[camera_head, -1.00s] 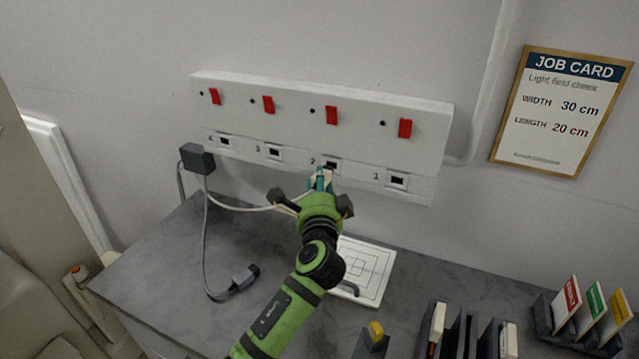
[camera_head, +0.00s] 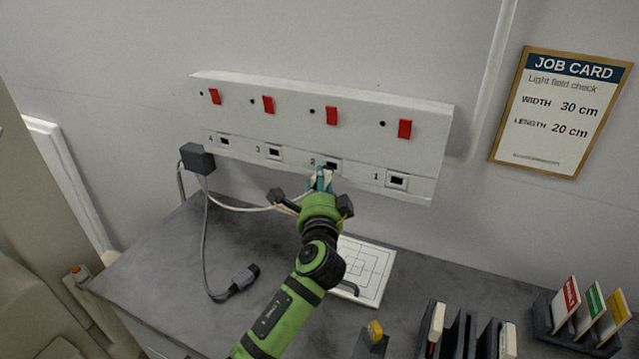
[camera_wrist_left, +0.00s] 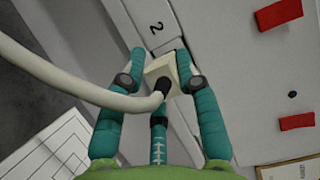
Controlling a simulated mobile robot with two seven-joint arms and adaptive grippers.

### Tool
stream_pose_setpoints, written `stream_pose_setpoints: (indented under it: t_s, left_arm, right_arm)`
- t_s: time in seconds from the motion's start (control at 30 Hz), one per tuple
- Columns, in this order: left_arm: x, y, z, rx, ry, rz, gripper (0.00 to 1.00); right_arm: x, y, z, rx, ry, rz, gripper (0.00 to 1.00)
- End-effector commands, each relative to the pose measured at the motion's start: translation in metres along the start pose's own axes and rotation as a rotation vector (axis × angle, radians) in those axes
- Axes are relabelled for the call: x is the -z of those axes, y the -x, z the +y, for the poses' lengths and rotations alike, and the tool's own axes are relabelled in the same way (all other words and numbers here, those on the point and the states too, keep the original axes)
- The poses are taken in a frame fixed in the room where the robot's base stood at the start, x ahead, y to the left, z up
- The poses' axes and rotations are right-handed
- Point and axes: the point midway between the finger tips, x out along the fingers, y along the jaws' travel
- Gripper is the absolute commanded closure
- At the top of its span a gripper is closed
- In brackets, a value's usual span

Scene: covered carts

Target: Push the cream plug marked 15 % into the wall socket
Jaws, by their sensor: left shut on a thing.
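The cream plug (camera_wrist_left: 160,72) is between the teal fingers of my left gripper (camera_wrist_left: 162,80), which is shut on it. A cream cable runs from its dark back end to the left of the wrist view. In the head view my left gripper (camera_head: 321,180) is at socket 2 (camera_head: 332,166) on the white wall socket panel (camera_head: 280,125). The plug is at or very near the socket face; I cannot tell whether it is in. Its marking cannot be read. My right gripper is not in view.
Sockets 1 (camera_head: 397,180), 3 (camera_head: 274,153) and 4 (camera_head: 224,142) look empty, with red switches above. A grey plug (camera_head: 244,277) lies on the dark worktop (camera_head: 150,265). A white grid board (camera_head: 370,268) lies below my gripper. Card holders (camera_head: 590,320) stand at the right.

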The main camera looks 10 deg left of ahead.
Motion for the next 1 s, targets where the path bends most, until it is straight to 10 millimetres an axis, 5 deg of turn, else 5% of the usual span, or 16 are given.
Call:
stream_pose_setpoints:
  t_s: [1.0]
  left_arm:
    - [0.009,-0.02,0.0,0.001,0.001,0.0,1.0]
  right_arm:
    - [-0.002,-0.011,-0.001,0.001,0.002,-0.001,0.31]
